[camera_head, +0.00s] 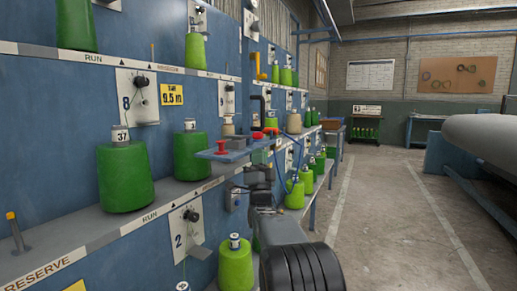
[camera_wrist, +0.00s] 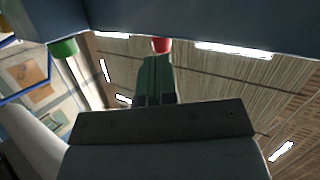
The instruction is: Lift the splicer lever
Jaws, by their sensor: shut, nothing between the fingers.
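The splicer is a blue-grey box (camera_head: 238,153) that juts from the blue rack in the head view, with red knobs on it. One red knob (camera_head: 221,146) stands at its left end, and another red knob (camera_head: 258,135) is farther right by a dark upright part. I cannot tell for sure which is the lever. My gripper (camera_wrist: 157,58) is shut and empty in the wrist view. A red knob (camera_wrist: 161,44) shows just past its fingertips; I cannot tell whether they touch. In the head view my dark wrist is just below and right of the splicer, and the fingertips are unclear.
A blue surface (camera_wrist: 210,20) runs close above my fingers in the wrist view. Green yarn packages, such as one at left (camera_head: 124,177), stand on the rack's ledges (camera_head: 105,226). The concrete aisle floor (camera_head: 390,200) is clear to the right. A large grey roll (camera_head: 485,135) lies beyond it.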

